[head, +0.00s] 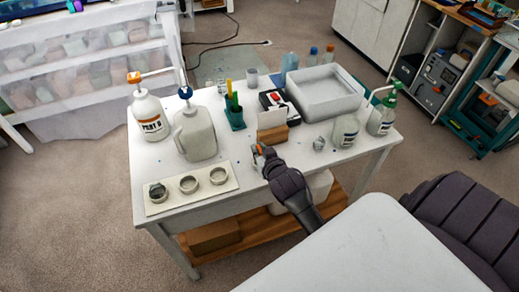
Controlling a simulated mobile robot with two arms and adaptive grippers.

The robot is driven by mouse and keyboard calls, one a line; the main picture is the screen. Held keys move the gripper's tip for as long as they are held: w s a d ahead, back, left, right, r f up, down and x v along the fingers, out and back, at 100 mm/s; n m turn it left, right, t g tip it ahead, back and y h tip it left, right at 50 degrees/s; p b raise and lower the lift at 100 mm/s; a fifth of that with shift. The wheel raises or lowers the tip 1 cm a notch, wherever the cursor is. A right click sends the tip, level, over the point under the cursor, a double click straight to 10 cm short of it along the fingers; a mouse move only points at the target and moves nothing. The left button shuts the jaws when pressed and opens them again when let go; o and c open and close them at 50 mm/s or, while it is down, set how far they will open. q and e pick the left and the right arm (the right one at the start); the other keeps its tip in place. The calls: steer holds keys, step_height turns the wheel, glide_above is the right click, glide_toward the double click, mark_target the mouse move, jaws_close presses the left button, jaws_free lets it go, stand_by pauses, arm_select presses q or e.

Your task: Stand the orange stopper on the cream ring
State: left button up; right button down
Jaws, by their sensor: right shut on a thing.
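My right gripper (262,157) reaches in from the lower right over the front edge of the white table. It is shut on a small orange piece, which looks like the orange stopper (260,148); the fingers hide much of it. A pale board (205,198) lies at the table's front left and bears three rings in a row: a left ring (151,196), a middle ring (189,190) and a right ring (218,181). The held piece is to the right of the board, apart from the rings. My left gripper is out of view.
Two pump bottles, white (149,112) and greyish (195,135), stand behind the board. A wooden holder with a card (273,135) is close beside my gripper. A white tray (325,108) and more bottles are at the back right. The front strip between board and gripper looks clear.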

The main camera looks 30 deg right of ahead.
steer(key=shift+f, duration=0.2)
steer(key=shift+f, duration=0.4)
stand_by(0.3)
steer(key=shift+f+b, duration=0.45)
steer(key=shift+f, duration=0.45)
stand_by(0.4)
steer(key=c, duration=1.1)
jaws_free()
steer(key=shift+o, duration=0.2)
steer(key=shift+s, duration=0.1)
